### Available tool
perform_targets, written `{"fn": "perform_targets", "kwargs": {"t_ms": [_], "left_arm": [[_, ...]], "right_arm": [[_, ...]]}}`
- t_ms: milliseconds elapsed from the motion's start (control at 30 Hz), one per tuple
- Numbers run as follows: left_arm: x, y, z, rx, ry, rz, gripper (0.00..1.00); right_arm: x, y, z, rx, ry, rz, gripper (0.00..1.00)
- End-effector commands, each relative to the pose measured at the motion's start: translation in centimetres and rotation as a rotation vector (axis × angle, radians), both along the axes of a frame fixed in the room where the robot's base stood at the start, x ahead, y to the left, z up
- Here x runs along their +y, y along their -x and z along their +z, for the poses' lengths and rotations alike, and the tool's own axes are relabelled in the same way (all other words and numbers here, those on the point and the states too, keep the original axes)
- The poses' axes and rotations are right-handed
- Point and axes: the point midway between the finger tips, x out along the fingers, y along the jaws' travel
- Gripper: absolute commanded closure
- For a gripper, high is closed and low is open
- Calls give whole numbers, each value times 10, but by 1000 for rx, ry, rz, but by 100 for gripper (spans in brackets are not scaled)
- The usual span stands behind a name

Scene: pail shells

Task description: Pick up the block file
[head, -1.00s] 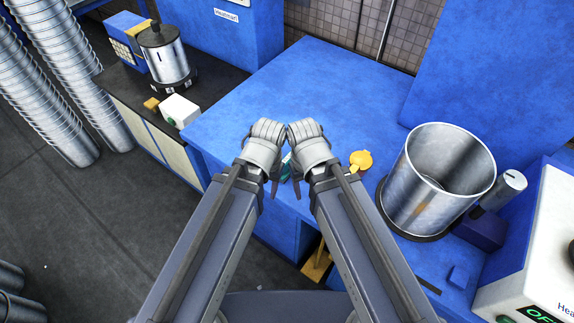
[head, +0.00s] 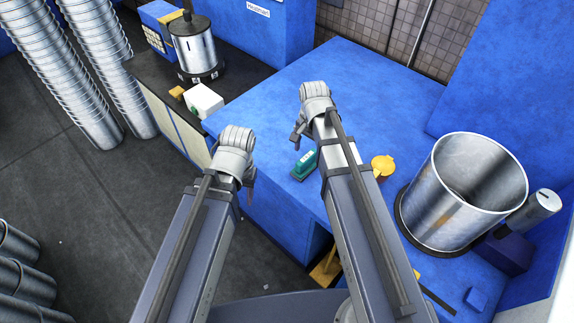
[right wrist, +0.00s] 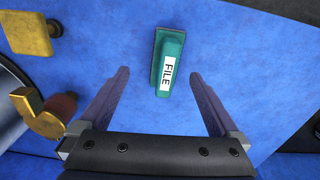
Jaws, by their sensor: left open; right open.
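The block file (head: 304,164) is a teal block on a dark base, lying on the blue table. In the right wrist view the block file (right wrist: 168,66) shows a white label reading FILE and lies ahead of and between my open fingers, not touching them. My right gripper (right wrist: 163,100) is open and empty; in the head view the right gripper (head: 298,138) is beside the file, above the table. My left gripper (head: 246,188) is off the table's left edge, away from the file; its fingers are mostly hidden behind the wrist.
A yellow round object (head: 383,165) is right of my right arm, and a large metal pail (head: 466,190) stands further right. A dark bench (head: 160,90) with a lidded canister (head: 194,48) and white box (head: 203,101) is at left. The table's (head: 370,90) far middle is clear.

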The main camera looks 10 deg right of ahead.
Motion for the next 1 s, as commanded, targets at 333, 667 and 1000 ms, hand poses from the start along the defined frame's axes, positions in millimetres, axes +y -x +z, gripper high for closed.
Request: {"fn": "perform_targets", "kwargs": {"t_ms": [333, 667, 1000], "left_arm": [[0, 0, -8, 0, 0, 0, 50], [0, 0, -29, 0, 0, 0, 50], [0, 0, -47, 0, 0, 0, 50]], "right_arm": [[-8, -7, -8, -4, -6, -76, 3], [-8, -7, -29, -4, -5, -74, 3], [-8, -9, -47, -4, -5, -73, 3]]}}
